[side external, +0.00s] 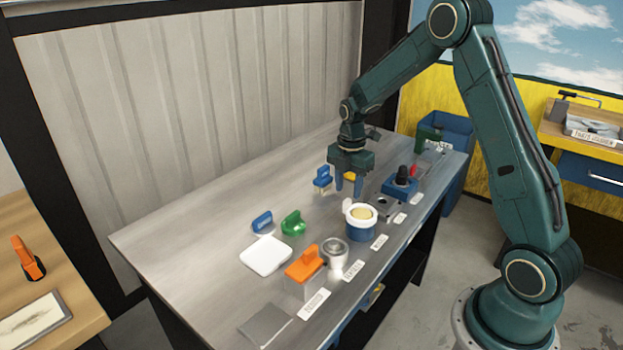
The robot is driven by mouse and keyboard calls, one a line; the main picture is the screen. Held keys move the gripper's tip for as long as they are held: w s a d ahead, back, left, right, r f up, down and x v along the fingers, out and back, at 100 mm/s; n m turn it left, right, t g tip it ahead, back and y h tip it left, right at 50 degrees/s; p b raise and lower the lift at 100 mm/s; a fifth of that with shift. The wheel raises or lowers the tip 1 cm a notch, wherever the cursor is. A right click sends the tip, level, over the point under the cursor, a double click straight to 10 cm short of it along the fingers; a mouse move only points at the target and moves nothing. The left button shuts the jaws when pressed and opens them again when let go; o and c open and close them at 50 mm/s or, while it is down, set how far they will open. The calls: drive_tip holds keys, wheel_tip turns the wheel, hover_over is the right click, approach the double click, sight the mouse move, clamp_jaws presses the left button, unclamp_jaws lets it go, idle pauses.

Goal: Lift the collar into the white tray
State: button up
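A white ring with a small upright tab, which looks like the collar (349,211), sits around the top of a blue cylinder (360,232) with a tan top. The white tray (266,254) is a flat, rounded square lying on the metal bench to the left of it. My gripper (348,193) points down just behind and above the ring. I cannot tell from this view whether a fingertip touches the ring.
Blue (262,222) and green (292,223) handled pieces stand behind the tray. An orange-handled block (305,267) and a clear-topped cup (335,251) stand in front. A blue handled piece (322,179) and a blue box with a black knob (400,184) flank my gripper. The bench's left end is clear.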

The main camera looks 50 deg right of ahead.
sight(347, 200)
drive_tip(key=shift+f, duration=1.75)
clamp_jaws()
